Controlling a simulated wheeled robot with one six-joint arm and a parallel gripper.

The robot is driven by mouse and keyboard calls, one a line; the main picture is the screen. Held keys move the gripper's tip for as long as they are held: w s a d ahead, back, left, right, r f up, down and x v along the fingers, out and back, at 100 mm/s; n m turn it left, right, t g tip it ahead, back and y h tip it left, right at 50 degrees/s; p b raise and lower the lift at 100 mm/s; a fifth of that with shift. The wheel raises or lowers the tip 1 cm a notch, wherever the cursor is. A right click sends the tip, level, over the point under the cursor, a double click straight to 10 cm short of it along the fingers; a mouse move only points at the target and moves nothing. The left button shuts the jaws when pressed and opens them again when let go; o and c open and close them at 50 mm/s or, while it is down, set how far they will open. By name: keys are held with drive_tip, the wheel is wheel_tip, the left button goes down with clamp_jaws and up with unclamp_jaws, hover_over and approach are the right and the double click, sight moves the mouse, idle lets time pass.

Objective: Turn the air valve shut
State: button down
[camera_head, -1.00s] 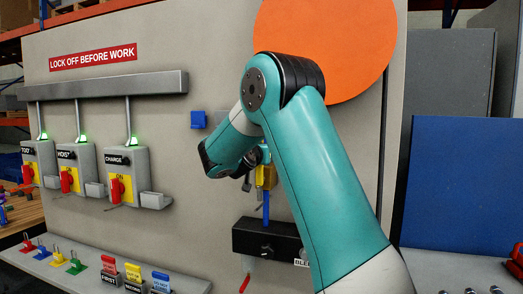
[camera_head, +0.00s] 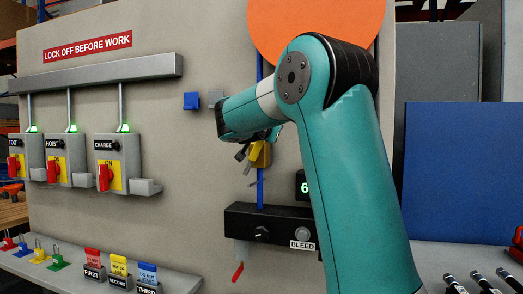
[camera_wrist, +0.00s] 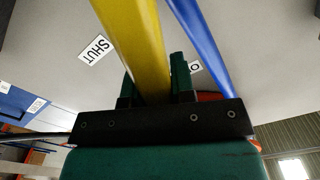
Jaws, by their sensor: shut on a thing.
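The air valve's yellow handle (camera_wrist: 143,40) runs between my gripper's (camera_wrist: 155,82) two green fingers in the wrist view, and the jaws are shut on it. Part of the valve, yellow, also shows in the head view (camera_head: 259,154), on the blue pipe (camera_head: 260,187) and partly behind my arm. The blue pipe passes to the right of the handle in the wrist view (camera_wrist: 206,40). A white SHUT label (camera_wrist: 95,50) lies left of the handle. My forearm hides much of the grip in the head view.
A black box (camera_head: 270,224) with a knob and a BLEED label sits below the valve. A small display (camera_head: 303,185) is partly behind my arm. Switch boxes (camera_head: 66,158) line the left, above a shelf (camera_head: 150,273) with locks and tags. An orange disc (camera_head: 318,30) is above.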

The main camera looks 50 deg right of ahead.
drive_tip(key=s+d+f+m+b, duration=0.1)
drive_tip(key=f+m+b, duration=0.3)
drive_tip(key=b, duration=0.8)
drive_tip(key=s+d+f+m+b, duration=0.1)
drive_tip(key=s+f+m+b, duration=0.3)
drive_tip(key=m+b, duration=0.4)
drive_tip(key=f+b, duration=0.1)
drive_tip(key=b, duration=0.3)
drive_tip(key=shift+m, duration=0.4)
drive_tip(key=shift+d+f, duration=0.1)
drive_tip(key=c, duration=1)
unclamp_jaws()
drive_tip(key=shift+o, duration=0.2)
drive_tip(key=shift+s+b, duration=0.1)
drive_tip(key=shift+b, duration=0.2)
drive_tip(key=b+v, duration=0.1)
drive_tip(key=v, duration=1.6)
drive_tip(key=shift+a+b, duration=0.2)
drive_tip(key=shift+b, duration=0.15)
